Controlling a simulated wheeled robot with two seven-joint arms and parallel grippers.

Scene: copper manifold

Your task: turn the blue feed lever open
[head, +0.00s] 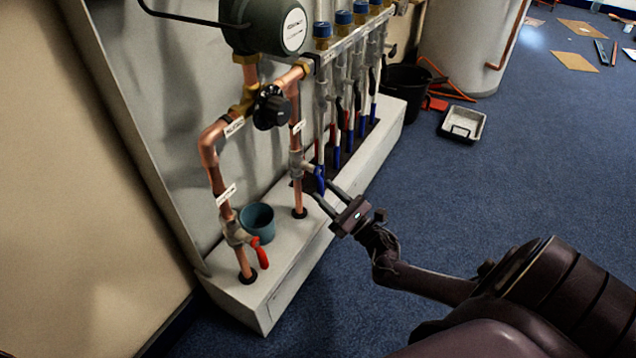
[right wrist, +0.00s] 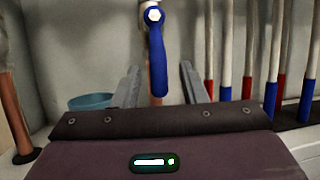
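The blue feed lever (head: 320,180) sits on a valve (head: 299,163) on the right-hand copper pipe of the manifold. In the right wrist view the lever (right wrist: 158,62) hangs down from its bolt, tilted only slightly. My right gripper (head: 323,195) is open, its fingers pointing at the lever. In the right wrist view the gripper (right wrist: 160,88) has one finger on each side of the lever's lower end, with gaps showing on both sides. Whether the lever is between the fingertips in depth is hard to tell. My left gripper is not in view.
A red lever (head: 261,252) is on the left pipe's valve beside a teal cup (head: 257,222). Several thin pipes with blue and red sleeves (head: 350,140) stand behind. A black bucket (head: 406,84) and a tray (head: 463,123) are on the floor.

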